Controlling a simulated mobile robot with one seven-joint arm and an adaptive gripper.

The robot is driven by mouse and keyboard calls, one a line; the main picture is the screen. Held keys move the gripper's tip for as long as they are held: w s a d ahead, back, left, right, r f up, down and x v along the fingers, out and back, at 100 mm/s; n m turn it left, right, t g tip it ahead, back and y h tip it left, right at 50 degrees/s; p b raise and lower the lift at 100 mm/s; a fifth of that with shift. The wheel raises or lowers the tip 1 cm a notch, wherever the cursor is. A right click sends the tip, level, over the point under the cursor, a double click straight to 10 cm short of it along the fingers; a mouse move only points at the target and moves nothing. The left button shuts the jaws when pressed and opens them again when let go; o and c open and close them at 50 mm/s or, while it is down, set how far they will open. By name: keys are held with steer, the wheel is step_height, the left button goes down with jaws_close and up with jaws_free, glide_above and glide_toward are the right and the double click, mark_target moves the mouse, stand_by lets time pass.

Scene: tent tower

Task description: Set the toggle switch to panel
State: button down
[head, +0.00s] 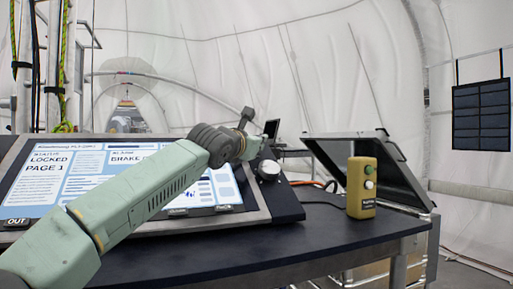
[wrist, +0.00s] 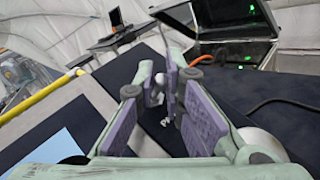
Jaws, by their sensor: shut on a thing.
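The toggle switch (wrist: 156,98) shows in the wrist view as a small pale lever between my fingers. My gripper (wrist: 164,90) is shut on it, with a purple pad on each side. Its base and exact tilt are mostly hidden by the fingers. Part of a white label, apparently starting with "P", shows on the dark board (wrist: 205,88) just below the lever. In the head view my arm reaches over the tilted console, and the wrist hides the switch and the fingertips.
A lit screen (head: 52,190) reads "LOCKED" and "PAGE 1". A round silver knob (head: 268,170) sits close right of my wrist. A yellow button box (head: 361,188) stands on the dark table (head: 330,232). An open black case (head: 350,160) is behind it.

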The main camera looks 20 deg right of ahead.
steer(key=c, duration=1.9)
jaws_free()
steer(key=shift+a, duration=0.1)
steer(key=v, duration=1.2)
